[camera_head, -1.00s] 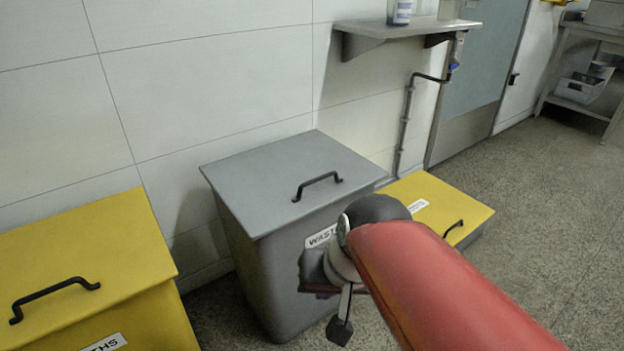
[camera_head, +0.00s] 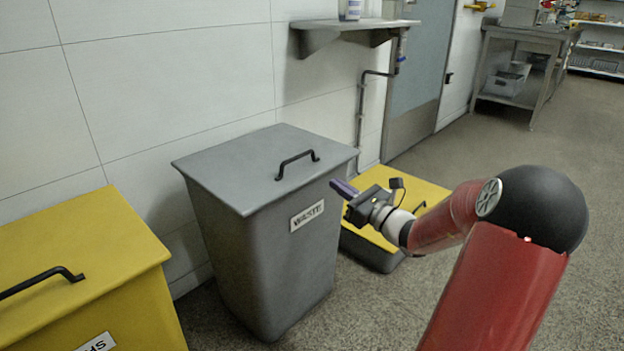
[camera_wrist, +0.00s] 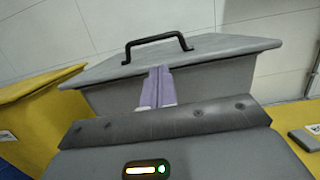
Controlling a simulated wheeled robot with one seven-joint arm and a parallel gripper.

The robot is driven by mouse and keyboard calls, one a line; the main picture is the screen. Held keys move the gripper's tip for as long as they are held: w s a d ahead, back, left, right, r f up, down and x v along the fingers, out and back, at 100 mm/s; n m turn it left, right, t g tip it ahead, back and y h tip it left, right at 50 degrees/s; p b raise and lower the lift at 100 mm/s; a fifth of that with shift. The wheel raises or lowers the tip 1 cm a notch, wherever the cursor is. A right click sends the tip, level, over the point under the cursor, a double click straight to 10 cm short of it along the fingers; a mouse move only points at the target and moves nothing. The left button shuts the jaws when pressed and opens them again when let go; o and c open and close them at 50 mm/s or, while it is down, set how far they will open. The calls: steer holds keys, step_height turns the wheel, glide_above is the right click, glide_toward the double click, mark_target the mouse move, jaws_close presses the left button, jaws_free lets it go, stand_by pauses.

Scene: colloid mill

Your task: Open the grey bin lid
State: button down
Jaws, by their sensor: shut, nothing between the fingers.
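The grey bin (camera_head: 265,250) stands against the wall with a "WASTE" label on its front. Its grey lid (camera_head: 235,170) lies flat and closed, with a black bar handle (camera_head: 297,163) near the right edge. My gripper (camera_head: 343,188) is shut and empty, at the right of the bin just below lid height, fingers pointing left towards it. In the wrist view the purple fingers (camera_wrist: 157,88) are together, in front of the bin's upper part, with the black handle (camera_wrist: 156,44) above and beyond them. Whether the fingertips touch the bin cannot be told.
A yellow-lidded bin (camera_head: 80,265) stands at the left and a lower yellow-lidded bin (camera_head: 420,190) is behind my gripper. A grey wall shelf (camera_head: 350,25) hangs above. The floor (camera_head: 480,150) at the right is open towards a metal table (camera_head: 525,60).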

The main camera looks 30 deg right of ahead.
mark_target(311, 173)
steer(key=b+x, duration=0.1)
steer(key=x, duration=0.8)
steer(key=shift+w+a, duration=0.1)
steer(key=shift+w, duration=0.25)
steer(key=shift+r, duration=0.1)
